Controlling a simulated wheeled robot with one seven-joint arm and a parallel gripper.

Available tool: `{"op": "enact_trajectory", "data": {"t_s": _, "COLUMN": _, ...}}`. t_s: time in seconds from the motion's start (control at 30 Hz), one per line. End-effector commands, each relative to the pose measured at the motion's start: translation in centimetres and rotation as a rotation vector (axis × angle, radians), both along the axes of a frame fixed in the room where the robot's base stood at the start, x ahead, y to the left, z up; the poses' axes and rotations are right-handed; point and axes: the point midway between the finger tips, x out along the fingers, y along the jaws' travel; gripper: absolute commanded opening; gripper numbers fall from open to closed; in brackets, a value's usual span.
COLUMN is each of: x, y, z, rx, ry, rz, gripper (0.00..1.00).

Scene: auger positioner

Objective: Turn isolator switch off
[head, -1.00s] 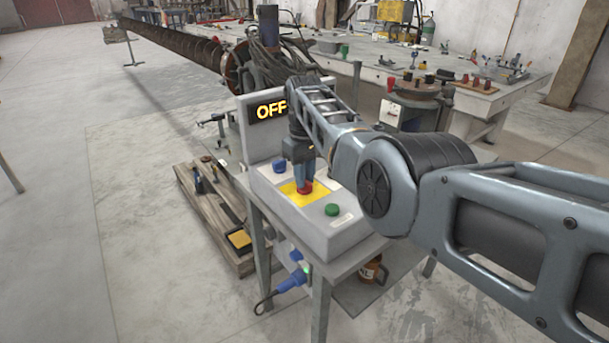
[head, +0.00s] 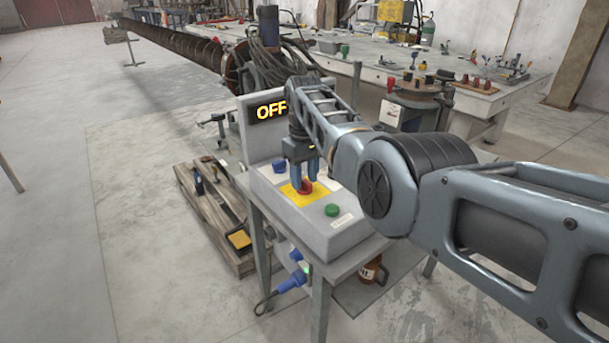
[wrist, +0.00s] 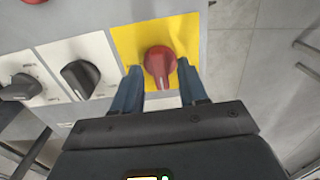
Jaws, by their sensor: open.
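The isolator switch is a red rotary knob (wrist: 160,62) on a yellow plate (wrist: 127,42) in the wrist view. It also shows in the head view (head: 305,187) on top of the grey control box (head: 337,240). Its white pointer line runs down toward my gripper in the wrist view. My gripper (wrist: 161,84) is open, with one blue finger on each side of the knob and a visible gap to each. The box's upright display (head: 270,111) reads OFF in lit letters, partly hidden by my arm.
Black knobs on white plates, one of them (wrist: 80,78) nearest, lie left of the yellow plate in the wrist view. A blue button (head: 279,167) and green button (head: 332,210) flank the switch in the head view. A wooden pallet (head: 215,215) with tools lies left of the stand.

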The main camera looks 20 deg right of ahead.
Motion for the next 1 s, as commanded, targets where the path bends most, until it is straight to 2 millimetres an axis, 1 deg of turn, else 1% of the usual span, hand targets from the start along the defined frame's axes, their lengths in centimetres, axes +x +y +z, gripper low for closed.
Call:
{"op": "enact_trajectory", "data": {"t_s": 0.17, "x": 0.0, "y": 0.0, "z": 0.1, "rx": 0.0, "ry": 0.001, "rz": 0.0, "gripper": 0.43}}
{"op": "enact_trajectory", "data": {"t_s": 0.27, "x": 0.0, "y": 0.0, "z": 0.9, "rx": 0.0, "ry": -0.001, "rz": -0.001, "gripper": 0.43}}
{"op": "enact_trajectory", "data": {"t_s": 0.5, "x": 0.1, "y": 0.0, "z": 4.7, "rx": 0.001, "ry": -0.003, "rz": 0.0, "gripper": 0.43}}
{"op": "enact_trajectory", "data": {"t_s": 0.7, "x": 0.1, "y": 0.0, "z": 7.2, "rx": 0.001, "ry": -0.002, "rz": 0.0, "gripper": 0.43}}
{"op": "enact_trajectory", "data": {"t_s": 0.83, "x": 0.0, "y": 0.0, "z": 7.7, "rx": 0.001, "ry": 0.0, "rz": 0.0, "gripper": 0.43}}
{"op": "enact_trajectory", "data": {"t_s": 1.0, "x": 0.0, "y": 0.0, "z": 7.8, "rx": 0.001, "ry": 0.001, "rz": 0.0, "gripper": 0.43}}
